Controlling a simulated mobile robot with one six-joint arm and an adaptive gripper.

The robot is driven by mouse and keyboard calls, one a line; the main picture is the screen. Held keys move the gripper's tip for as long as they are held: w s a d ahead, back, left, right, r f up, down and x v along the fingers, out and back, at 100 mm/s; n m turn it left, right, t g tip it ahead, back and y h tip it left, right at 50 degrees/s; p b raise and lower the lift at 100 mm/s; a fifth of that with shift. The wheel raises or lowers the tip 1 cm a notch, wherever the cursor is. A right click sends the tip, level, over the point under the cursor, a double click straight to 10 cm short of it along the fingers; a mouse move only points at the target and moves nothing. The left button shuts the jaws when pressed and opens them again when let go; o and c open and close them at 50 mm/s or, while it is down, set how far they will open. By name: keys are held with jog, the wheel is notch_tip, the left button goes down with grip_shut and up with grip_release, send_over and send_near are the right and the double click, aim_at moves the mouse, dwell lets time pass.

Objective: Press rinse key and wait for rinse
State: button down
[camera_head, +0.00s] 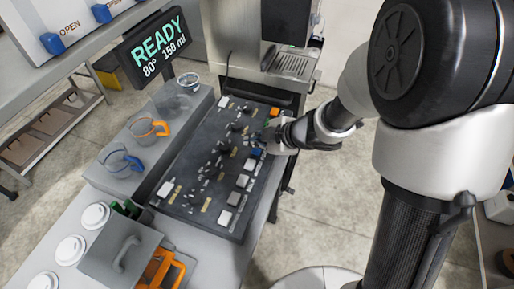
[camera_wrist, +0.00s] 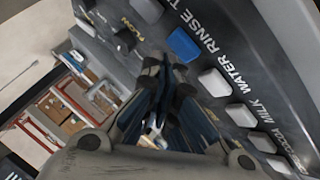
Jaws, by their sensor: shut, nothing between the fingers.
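The blue key (camera_wrist: 184,45) on the dark key panel has the word RINSE printed beside it in the wrist view. It also shows in the head view (camera_head: 257,152) near the panel's right edge. My gripper (camera_wrist: 165,72) is shut and empty, with its fingertips just short of the blue key in the picture. In the head view my gripper (camera_head: 271,134) is over the right edge of the panel (camera_head: 190,185), close to the blue key. I cannot tell whether it touches. The display (camera_head: 155,46) reads READY, 80°, 150 ml.
A white key (camera_wrist: 214,82) marked WATER sits beside the blue one, and an orange key (camera_head: 275,112) is nearby. Mugs with orange (camera_head: 148,127) and blue (camera_head: 121,161) handles stand left of the panel. A drip grille (camera_head: 291,66) is behind.

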aim_at(256, 151)
jog(key=shift+f, duration=0.3)
jog(key=shift+f+b, duration=0.4)
jog(key=shift+f, duration=0.1)
dwell(0.5)
jog(key=shift+r, duration=0.1)
jog(key=shift+r+p, duration=0.85)
jog(key=shift+p, duration=0.2)
notch_tip(256, 151, up, 5)
jog(key=p, duration=0.5)
dwell(0.4)
